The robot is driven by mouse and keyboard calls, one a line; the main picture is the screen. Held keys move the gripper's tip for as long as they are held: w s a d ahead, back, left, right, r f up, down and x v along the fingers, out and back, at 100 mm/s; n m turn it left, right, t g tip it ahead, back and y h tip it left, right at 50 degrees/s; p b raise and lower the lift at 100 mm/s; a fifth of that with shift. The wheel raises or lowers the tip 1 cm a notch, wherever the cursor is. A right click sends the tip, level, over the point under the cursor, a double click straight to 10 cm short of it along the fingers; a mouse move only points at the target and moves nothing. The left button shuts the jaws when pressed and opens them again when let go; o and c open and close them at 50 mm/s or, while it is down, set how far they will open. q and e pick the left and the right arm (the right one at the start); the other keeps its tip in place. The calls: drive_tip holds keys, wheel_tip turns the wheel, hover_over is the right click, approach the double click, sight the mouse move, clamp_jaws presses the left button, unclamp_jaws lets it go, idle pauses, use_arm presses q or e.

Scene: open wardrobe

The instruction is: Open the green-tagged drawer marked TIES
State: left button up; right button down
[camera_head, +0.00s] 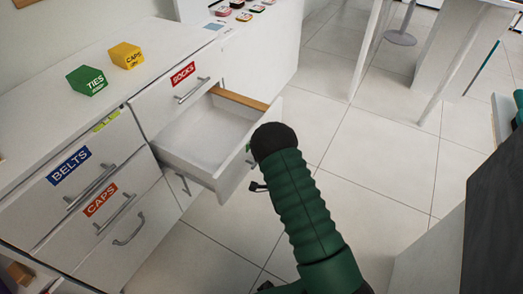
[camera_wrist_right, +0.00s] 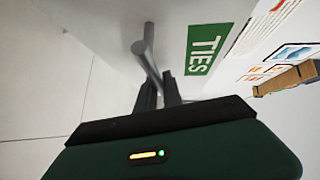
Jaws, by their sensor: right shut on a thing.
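The green-tagged TIES drawer (camera_head: 212,140) stands pulled out below the SOCKS drawer in the head view, its white inside empty where visible. In the right wrist view, the green TIES tag (camera_wrist_right: 202,50) is beside a grey bar handle (camera_wrist_right: 146,45). My right gripper (camera_wrist_right: 158,88) is shut on that handle, with its dark fingers at the near part of the bar. In the head view, my arm hides most of this grip. My left gripper is in neither view.
Closed drawers marked BELTS (camera_head: 68,166) and CAPS (camera_head: 100,199) are at the left. The tiled floor (camera_head: 375,160) right of the drawer is clear.

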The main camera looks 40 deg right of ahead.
drive_tip(key=shift+s+f, duration=0.15)
drive_tip(key=shift+f, duration=0.1)
drive_tip(key=c, duration=1.6)
unclamp_jaws()
drive_tip(key=shift+o, duration=0.5)
drive_tip(key=shift+r, duration=0.1)
drive_tip(key=p+v, duration=0.1)
drive_tip(key=v, duration=1.5)
drive_tip(key=shift+s+p, duration=0.25)
drive_tip(key=shift+p, duration=0.15)
drive_tip(key=shift+a, duration=0.1)
